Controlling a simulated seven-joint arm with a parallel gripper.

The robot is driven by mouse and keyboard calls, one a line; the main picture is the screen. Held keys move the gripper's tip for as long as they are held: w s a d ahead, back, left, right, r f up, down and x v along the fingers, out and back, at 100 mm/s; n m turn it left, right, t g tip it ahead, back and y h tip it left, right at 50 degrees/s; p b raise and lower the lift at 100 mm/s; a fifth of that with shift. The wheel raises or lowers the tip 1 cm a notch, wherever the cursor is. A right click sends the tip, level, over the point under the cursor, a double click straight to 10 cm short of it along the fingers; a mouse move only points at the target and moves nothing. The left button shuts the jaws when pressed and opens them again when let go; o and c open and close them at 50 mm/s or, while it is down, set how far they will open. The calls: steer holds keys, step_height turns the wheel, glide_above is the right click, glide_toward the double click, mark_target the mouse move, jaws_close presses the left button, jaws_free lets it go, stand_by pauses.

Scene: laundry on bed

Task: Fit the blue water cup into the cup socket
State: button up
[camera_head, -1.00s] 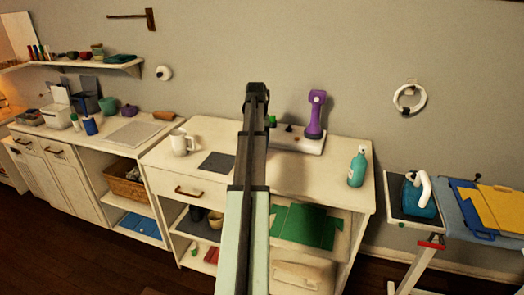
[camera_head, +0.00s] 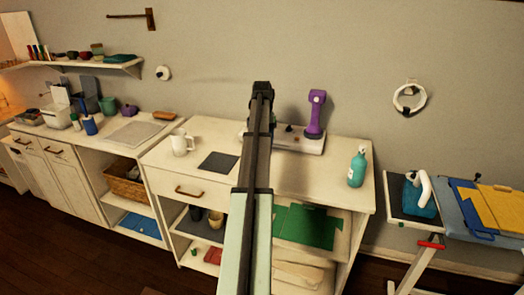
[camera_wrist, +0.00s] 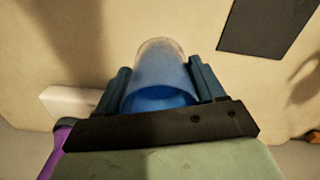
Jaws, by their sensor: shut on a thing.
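In the wrist view, the blue water cup (camera_wrist: 160,75) is between the two dark blue fingers of my gripper (camera_wrist: 161,84). The gripper is shut on it. The cup looks clear and pale toward its far end and deeper blue near the gripper. It is above the cream counter top. In the head view my own arm hides the gripper and cup. A white base (camera_head: 308,146) stands at the back of the counter behind my arm; part of it also shows in the wrist view (camera_wrist: 80,102). I cannot make out the cup socket with certainty.
A purple upright device (camera_head: 315,113) stands on the white base's right part. A dark square mat (camera_head: 218,161) and a white pitcher (camera_head: 180,143) are left of my arm. A teal bottle (camera_head: 357,167) stands at the right. The counter front right of my arm is clear.

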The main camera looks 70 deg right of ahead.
steer(key=shift+f, duration=2.95)
steer(key=o, duration=1.1)
steer(key=shift+f, duration=0.1)
steer(key=shift+o, duration=0.2)
step_height(320, 180, up, 12)
